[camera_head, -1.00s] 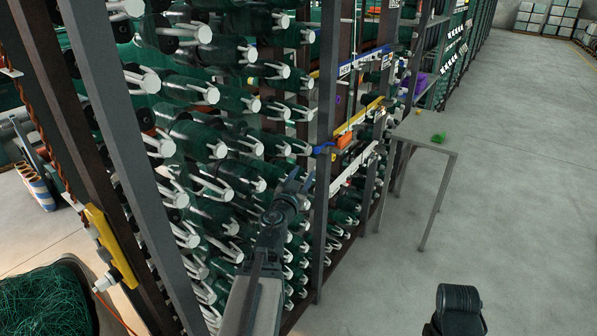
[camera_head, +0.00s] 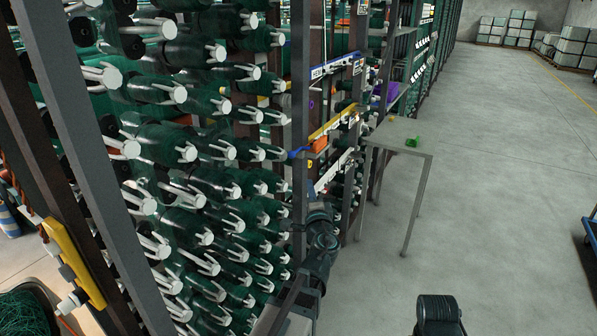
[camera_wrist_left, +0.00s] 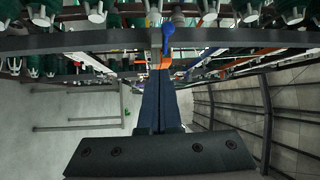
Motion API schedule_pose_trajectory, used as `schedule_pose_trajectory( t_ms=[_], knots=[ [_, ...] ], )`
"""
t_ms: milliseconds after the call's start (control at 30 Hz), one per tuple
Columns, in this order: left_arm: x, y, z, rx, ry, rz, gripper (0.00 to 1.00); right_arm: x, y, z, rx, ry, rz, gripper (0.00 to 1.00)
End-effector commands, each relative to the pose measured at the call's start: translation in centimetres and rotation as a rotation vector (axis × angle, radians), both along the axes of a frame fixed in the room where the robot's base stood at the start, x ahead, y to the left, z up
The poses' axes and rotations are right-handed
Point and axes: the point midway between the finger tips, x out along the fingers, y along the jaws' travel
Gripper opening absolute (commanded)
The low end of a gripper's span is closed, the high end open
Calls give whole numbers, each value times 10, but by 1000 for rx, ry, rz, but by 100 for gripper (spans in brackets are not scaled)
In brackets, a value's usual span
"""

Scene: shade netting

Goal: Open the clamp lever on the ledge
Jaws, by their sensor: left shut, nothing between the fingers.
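A blue lever (camera_head: 299,153) sticks out beside a dark grey upright at the rack, next to an orange block (camera_head: 320,144). I take it for the clamp lever; its clamp body is too small to make out. In the left wrist view the blue lever (camera_wrist_left: 168,33) stands just beyond the fingertips, in front of a grey bar. My left gripper (camera_head: 314,194) is below the lever in the head view. In the wrist view its dark fingers (camera_wrist_left: 160,72) are together and empty, pointing toward the lever and overlapping an orange part.
Bobbins with white ends (camera_head: 175,150) fill the rack on the left. A grey table (camera_head: 385,133) with a small green object (camera_head: 413,142) stands just right of the lever. A blue cart (camera_head: 591,235) is at the right edge. The floor right of the table is clear.

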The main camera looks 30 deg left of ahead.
Motion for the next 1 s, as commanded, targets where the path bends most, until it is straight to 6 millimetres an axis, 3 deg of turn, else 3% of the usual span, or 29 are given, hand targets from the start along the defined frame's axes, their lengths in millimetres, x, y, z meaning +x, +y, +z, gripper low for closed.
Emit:
schedule_pose_trajectory(
  t_ms=[200, 467, 1000],
  knots=[
    [0, -19, 0, 190, 88, 77, 0, 0, 0, -9, 0, 0, 0, 50],
    [5, -16, 3, 208, 97, 87, 0, 0, 0, -7, 0, 0, 0, 50],
    [84, 45, 17, 205, 96, 87, 0, 0, 0, 7, 0, 0, 0, 50]
  ],
)
